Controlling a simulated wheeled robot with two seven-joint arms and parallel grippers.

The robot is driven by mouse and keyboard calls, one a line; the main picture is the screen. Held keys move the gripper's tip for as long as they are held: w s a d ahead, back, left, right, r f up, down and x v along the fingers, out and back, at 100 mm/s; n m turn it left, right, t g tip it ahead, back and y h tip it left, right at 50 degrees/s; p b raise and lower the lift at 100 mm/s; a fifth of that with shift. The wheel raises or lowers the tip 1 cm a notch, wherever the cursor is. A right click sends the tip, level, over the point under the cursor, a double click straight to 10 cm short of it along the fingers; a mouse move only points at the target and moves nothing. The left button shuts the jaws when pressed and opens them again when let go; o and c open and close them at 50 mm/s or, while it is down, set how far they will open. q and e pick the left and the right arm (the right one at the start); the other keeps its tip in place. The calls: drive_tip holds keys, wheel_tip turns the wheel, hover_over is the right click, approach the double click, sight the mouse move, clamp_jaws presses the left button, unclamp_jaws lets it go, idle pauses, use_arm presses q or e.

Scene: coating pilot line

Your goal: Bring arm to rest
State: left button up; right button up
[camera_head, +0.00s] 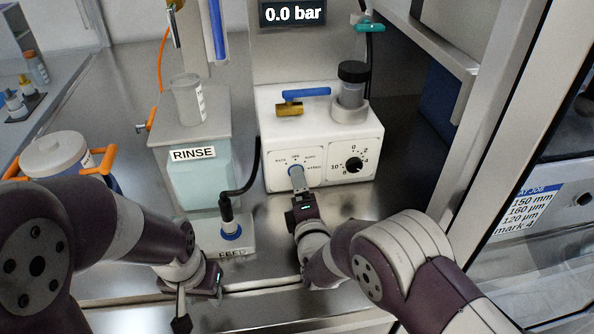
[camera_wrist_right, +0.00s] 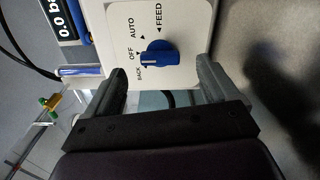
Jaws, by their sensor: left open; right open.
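My right arm reaches the front of the white control box (camera_head: 318,118). My right gripper (camera_head: 297,187) is open in front of the box's left selector knob. In the right wrist view the blue selector knob (camera_wrist_right: 160,55) lies ahead of the open right gripper (camera_wrist_right: 160,88), between the lines of its fingers. They look clear of it. The knob's white mark points toward the OFF and BACK side; I cannot tell exactly which. My left gripper (camera_head: 183,308) is low at the front edge, pointing down; it is open, its fingers partly hidden.
The RINSE container (camera_head: 200,185) with a beaker (camera_head: 188,100) on top stands left of the box. A FEED base (camera_head: 222,246) with a black hose is close to both arms. A lidded jar (camera_head: 351,86) sits on the box. A frame post (camera_head: 497,130) bounds the right.

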use_arm(q)
drive_tip(key=shift+r, duration=0.45)
use_arm(e)
drive_tip(key=shift+s+d+r, duration=0.1)
drive_tip(key=shift+s+r, duration=0.05)
drive_tip(key=shift+s, duration=0.45)
drive_tip(key=shift+s+d, duration=0.1)
drive_tip(key=shift+s, duration=0.25)
drive_tip(key=shift+f, duration=0.2)
